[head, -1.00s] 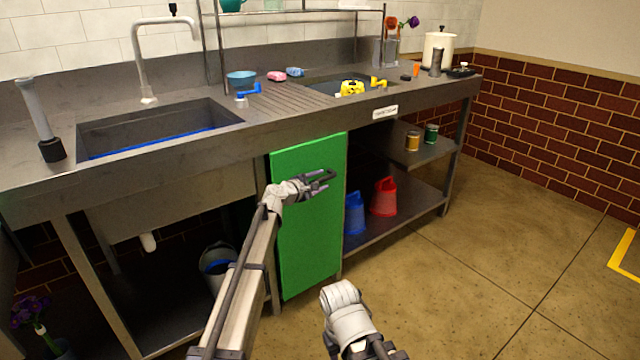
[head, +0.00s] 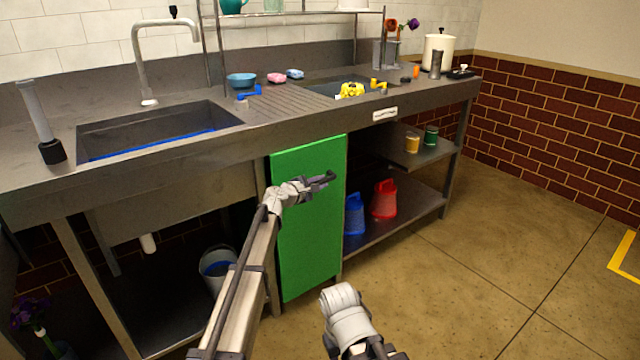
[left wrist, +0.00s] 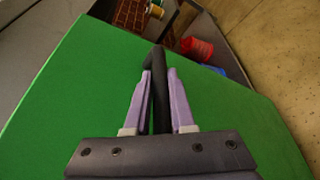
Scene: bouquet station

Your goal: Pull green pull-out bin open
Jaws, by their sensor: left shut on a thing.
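The green pull-out bin (head: 308,235) is a tall flat green front under the counter, between the open sink bay and the shelves. Its front looks about level with the counter frame. In the left wrist view the green front (left wrist: 70,105) fills most of the picture. A dark bar handle (left wrist: 155,60) stands near its edge. My left gripper (head: 322,183) is at the upper right of the green front. In the left wrist view its two fingers (left wrist: 159,85) are shut on the dark handle.
A blue container (head: 355,215) and a red one (head: 384,200) stand on the low shelf right of the bin. A grey bucket (head: 217,268) stands under the sink on the left. The floor (head: 450,290) before the bin is clear.

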